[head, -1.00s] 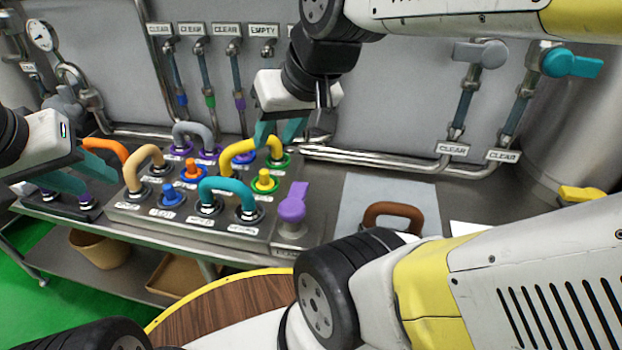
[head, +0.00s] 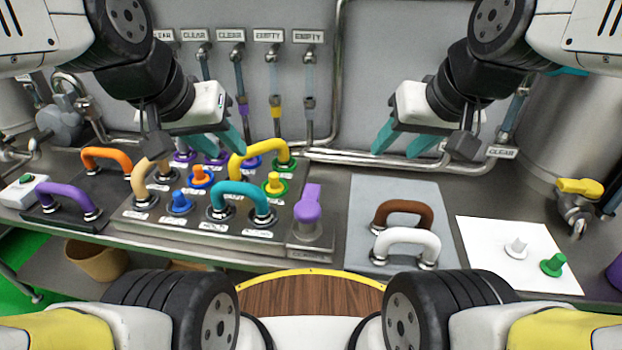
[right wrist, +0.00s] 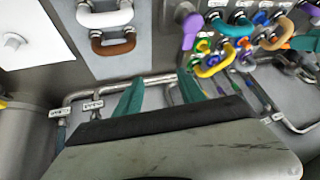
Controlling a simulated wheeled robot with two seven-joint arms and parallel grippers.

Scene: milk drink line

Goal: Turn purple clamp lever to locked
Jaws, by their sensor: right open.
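The purple clamp lever (head: 308,205) stands at the right end of the grey manifold board, its handle pointing up and away from its round base. It also shows in the right wrist view (right wrist: 191,32). My left gripper (head: 226,146) hangs above the back of the board, left of the lever, with its teal fingers apart. My right gripper (head: 400,142) is open and empty, behind and to the right of the lever, in front of the back wall. Its two teal fingers show apart in the right wrist view (right wrist: 160,92). Neither gripper touches the lever.
Teal (head: 240,196), yellow (head: 262,147) and tan (head: 150,180) hose loops stand on the board left of the lever. A grey mat (head: 360,205) holds brown and white loops. A white sheet (head: 490,240) holds two plugs. Pipes run along the back wall.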

